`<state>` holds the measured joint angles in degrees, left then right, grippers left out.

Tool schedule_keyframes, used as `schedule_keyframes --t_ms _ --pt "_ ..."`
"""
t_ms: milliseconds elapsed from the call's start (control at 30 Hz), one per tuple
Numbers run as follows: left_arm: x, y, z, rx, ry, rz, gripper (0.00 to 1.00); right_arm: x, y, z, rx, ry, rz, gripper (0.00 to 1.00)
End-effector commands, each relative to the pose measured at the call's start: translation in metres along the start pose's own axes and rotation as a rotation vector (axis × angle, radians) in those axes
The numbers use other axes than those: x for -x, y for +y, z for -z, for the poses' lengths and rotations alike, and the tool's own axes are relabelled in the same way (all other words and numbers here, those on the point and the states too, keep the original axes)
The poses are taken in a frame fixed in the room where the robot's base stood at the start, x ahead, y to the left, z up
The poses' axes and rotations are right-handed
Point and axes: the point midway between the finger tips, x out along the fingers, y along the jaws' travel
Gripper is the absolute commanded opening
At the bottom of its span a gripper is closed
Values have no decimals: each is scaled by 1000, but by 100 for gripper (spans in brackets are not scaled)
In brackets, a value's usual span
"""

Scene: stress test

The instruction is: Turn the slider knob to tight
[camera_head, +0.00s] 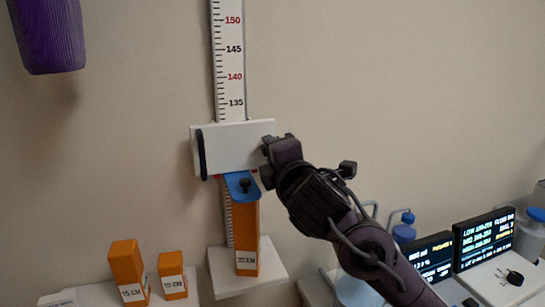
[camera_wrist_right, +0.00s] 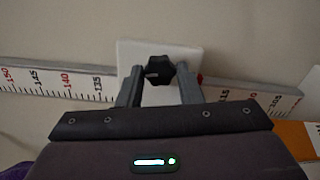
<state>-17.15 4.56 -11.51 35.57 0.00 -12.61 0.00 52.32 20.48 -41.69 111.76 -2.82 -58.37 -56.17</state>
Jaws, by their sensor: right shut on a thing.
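A white slider block (camera_head: 235,143) sits on the vertical ruler (camera_head: 229,62), just below the 135 mark. It has a black strip on its left side. My right gripper (camera_head: 267,152) reaches in from the right to the slider's right side; the knob is hidden there in the head view. In the right wrist view the dark lobed slider knob (camera_wrist_right: 160,71) stands out from the white plate (camera_wrist_right: 190,55). It is between the two fingers of my right gripper (camera_wrist_right: 159,84), which are shut on it. The knob's tight or loose setting cannot be read. My left gripper is not in view.
An orange 20 CM block (camera_head: 246,250) with a blue top stands on a white pedestal (camera_head: 262,282) below the slider. Orange 15 CM (camera_head: 127,270) and 10 CM (camera_head: 172,274) blocks stand left. Lit displays (camera_head: 484,238) and blue-capped bottles are right. A purple shape (camera_head: 48,38) hangs top left.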

Motion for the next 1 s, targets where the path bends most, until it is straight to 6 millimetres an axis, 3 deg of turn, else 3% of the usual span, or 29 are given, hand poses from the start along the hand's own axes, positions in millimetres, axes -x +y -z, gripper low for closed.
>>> schedule_keyframes --t_ms 400,967,1000 --pt "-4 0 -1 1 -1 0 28 0 -2 0 -196 -1 3 10" --pt "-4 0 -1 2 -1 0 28 0 -2 0 -224 -1 4 10" --pt "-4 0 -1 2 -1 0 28 0 -2 0 -224 -1 5 35"
